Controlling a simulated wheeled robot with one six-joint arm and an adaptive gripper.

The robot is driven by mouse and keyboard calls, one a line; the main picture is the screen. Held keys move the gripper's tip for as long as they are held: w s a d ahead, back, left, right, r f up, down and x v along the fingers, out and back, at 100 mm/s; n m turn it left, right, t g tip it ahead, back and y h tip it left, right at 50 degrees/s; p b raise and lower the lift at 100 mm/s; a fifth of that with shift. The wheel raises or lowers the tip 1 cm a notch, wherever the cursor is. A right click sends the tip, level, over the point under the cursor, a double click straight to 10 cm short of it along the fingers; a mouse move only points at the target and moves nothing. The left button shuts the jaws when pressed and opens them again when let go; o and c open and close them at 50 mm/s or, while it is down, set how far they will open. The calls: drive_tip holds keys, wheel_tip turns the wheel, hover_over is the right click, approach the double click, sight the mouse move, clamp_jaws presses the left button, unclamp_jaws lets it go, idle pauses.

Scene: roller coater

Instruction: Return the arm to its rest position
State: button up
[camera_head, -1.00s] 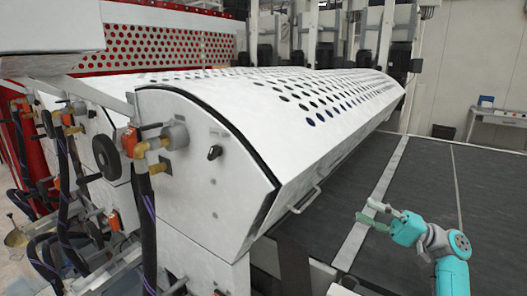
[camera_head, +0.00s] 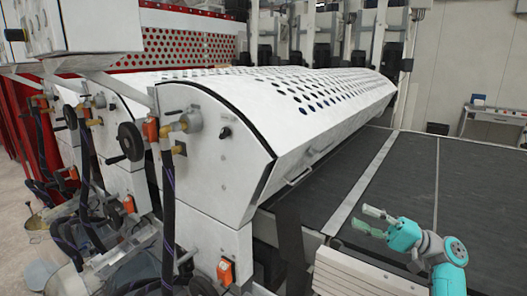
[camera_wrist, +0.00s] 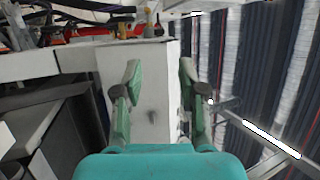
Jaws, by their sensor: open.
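My gripper (camera_head: 368,219) is at the lower right of the head view, at the end of my teal arm. Its two green fingers are apart, with nothing between them. It points left, above the dark conveyor belt and to the right of the coater's white cover. In the wrist view my gripper (camera_wrist: 160,82) also shows open, with a white machine panel (camera_wrist: 150,113) beyond the fingers. The roller coater's white cover (camera_head: 240,95), with rows of round holes, is closed. No contact between the gripper and the machine can be seen.
A bar handle (camera_head: 298,177) sticks out from the cover's right edge. The conveyor belt (camera_head: 415,180) is bare. A black handwheel (camera_head: 131,141), valves and hoses crowd the machine's left end. A control desk (camera_head: 492,124) stands at the far right.

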drive_tip(key=s+a+f+m+t+h, duration=0.2)
drive_tip(key=a+f+m+t+h, duration=0.2)
drive_tip(key=f, duration=0.8)
drive_tip(key=s+a+f+m+t+h, duration=0.2)
drive_tip(key=a+f+m+t+h, duration=0.15)
drive_tip(key=f, duration=0.85)
drive_tip(key=s+a+f+m+h, duration=0.1)
drive_tip(key=s+a+f+h, duration=0.1)
drive_tip(key=s+f+h, duration=0.95)
drive_tip(key=s+d+f+n+h, duration=0.1)
drive_tip(key=s+f, duration=0.2)
drive_tip(key=s, duration=0.8)
drive_tip(key=s+d+f+n, duration=0.1)
drive_tip(key=s+f+n, duration=0.15)
drive_tip(key=s, duration=0.95)
drive_tip(key=s+r+n+t+h, duration=0.1)
drive_tip(key=s+r+n, duration=0.5)
drive_tip(key=s+r, duration=0.9)
drive_tip(key=shift+d+r+t+h, duration=0.2)
drive_tip(key=shift+d+t+h, duration=0.1)
drive_tip(key=shift+d+t, duration=0.15)
